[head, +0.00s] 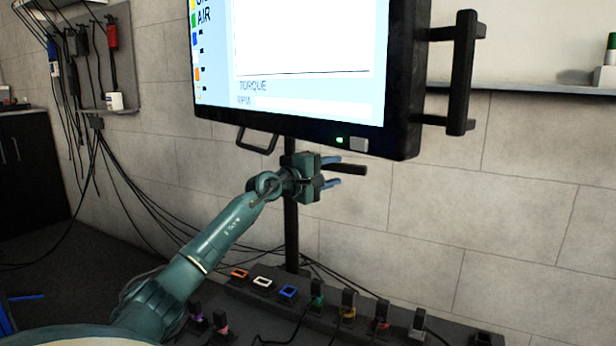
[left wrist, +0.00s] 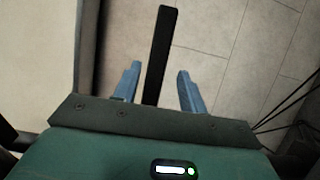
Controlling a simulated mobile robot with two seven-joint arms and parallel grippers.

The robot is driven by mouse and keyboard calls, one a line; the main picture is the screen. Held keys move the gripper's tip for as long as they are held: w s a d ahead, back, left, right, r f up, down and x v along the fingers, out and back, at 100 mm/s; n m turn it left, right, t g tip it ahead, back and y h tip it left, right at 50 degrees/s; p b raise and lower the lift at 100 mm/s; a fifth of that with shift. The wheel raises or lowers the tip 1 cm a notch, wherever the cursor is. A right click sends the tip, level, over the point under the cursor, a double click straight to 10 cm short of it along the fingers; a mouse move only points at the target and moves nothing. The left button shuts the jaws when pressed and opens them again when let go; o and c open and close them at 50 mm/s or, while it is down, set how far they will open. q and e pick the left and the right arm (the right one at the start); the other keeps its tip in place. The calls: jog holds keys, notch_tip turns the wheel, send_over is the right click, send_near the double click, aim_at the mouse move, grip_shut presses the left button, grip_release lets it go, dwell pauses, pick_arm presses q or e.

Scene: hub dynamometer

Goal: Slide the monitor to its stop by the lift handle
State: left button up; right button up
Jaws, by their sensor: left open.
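The monitor (head: 400,90) is a large screen in a black frame with a lit display, on a dark upright post (head: 291,225). A black bar, which looks like the lift handle (head: 350,169), sticks out below the monitor's lower edge. My left gripper (head: 331,171) is open there, with its blue fingers on either side of the bar. In the left wrist view, the lift handle (left wrist: 159,50) runs between the open fingers (left wrist: 158,86), with a visible gap on each side. Where the bar joins the monitor is hidden. My right gripper is not in view.
A black side grip (head: 462,75) stands out from the monitor's right edge, and a loop (head: 257,141) hangs below it. A dark connector panel (head: 330,308) with several coloured sockets lies below. Cables hang along the wall at left. A shelf (head: 540,88) is at right.

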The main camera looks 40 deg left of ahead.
pick_arm(q)
jog(key=s, duration=0.8)
jog(key=shift+s+a, duration=0.3)
jog(key=shift+s, duration=0.1)
